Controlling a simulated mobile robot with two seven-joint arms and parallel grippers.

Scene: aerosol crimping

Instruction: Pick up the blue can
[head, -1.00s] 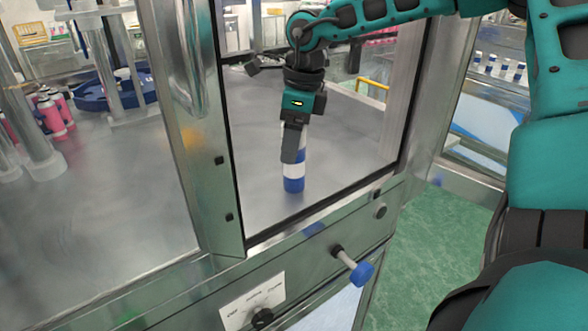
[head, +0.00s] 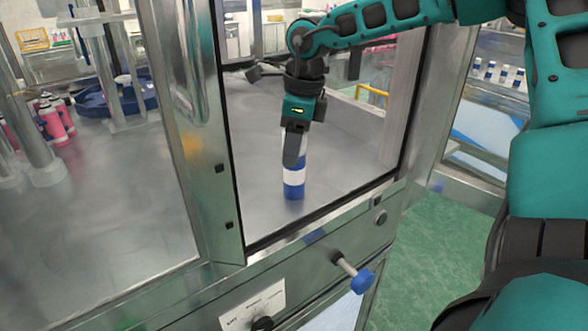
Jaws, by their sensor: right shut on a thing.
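The blue can (head: 294,182), blue with a white band, stands upright on the grey metal table inside the machine's open window. My right gripper (head: 293,150) points down at the can from above and is shut on its upper part. One finger covers part of the can's upper side. I cannot tell whether the can's base touches the table. My left gripper is not in view.
A metal frame post (head: 205,140) stands left of the window, and a sill runs below it. A blue-tipped knob (head: 362,281) sticks out in front. Several pink cans (head: 60,122) and a blue round tray (head: 95,100) stand at the left. The table around the can is clear.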

